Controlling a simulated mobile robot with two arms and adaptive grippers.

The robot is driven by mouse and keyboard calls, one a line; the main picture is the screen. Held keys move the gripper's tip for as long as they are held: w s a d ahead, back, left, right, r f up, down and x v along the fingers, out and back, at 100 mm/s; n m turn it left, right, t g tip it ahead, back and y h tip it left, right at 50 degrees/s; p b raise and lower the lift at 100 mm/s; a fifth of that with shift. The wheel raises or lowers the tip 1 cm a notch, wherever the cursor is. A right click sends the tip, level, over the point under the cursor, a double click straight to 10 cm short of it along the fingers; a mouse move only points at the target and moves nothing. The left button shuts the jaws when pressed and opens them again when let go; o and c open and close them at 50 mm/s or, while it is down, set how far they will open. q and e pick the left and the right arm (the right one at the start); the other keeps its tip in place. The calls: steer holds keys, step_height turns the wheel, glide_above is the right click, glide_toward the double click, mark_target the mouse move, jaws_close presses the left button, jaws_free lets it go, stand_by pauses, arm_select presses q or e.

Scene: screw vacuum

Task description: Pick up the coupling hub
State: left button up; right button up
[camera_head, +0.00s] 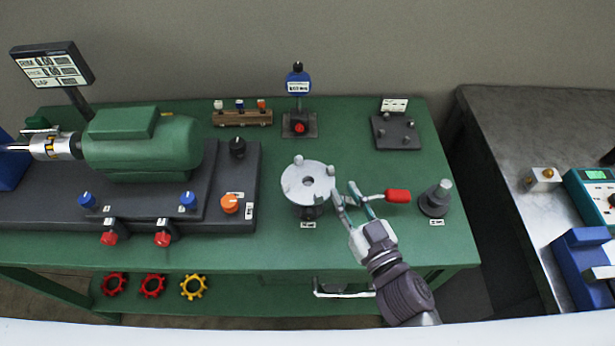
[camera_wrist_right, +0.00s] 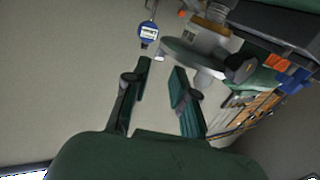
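The coupling hub (camera_head: 318,184) appears to be the pale grey disc with raised lugs and a central hole. It sits on a dark stand on the green bench in the head view. In the right wrist view the disc (camera_wrist_right: 190,54) is seen edge-on, beyond and to the right of the fingers. My right gripper (camera_head: 347,192) is at the disc's right side with its fingers apart. The wrist view shows an empty gap between the fingertips (camera_wrist_right: 160,76); contact with the disc cannot be told. My left gripper is not in view.
A red-handled tool (camera_head: 397,196) lies just right of my right gripper, near a dark post (camera_head: 434,200). A green motor (camera_head: 143,141) on a dark base stands left. A dial gauge stand (camera_head: 298,85) is behind the hub. A metal table (camera_head: 515,150) is at the right.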

mark_target(332, 173)
steer(key=shift+x, duration=0.75)
steer(key=shift+w+a, duration=0.1)
steer(key=shift+w, duration=0.2)
steer(key=p+x, duration=0.1)
steer(key=x, duration=0.1)
steer(key=shift+w+a+r, duration=0.1)
steer(key=shift+w+a, duration=0.05)
steer(key=shift+w, duration=0.2)
steer(key=shift+x, duration=1.2)
steer(key=shift+w+a, duration=0.1)
steer(key=shift+w, duration=0.15)
steer(key=shift+c, duration=0.3)
jaws_close()
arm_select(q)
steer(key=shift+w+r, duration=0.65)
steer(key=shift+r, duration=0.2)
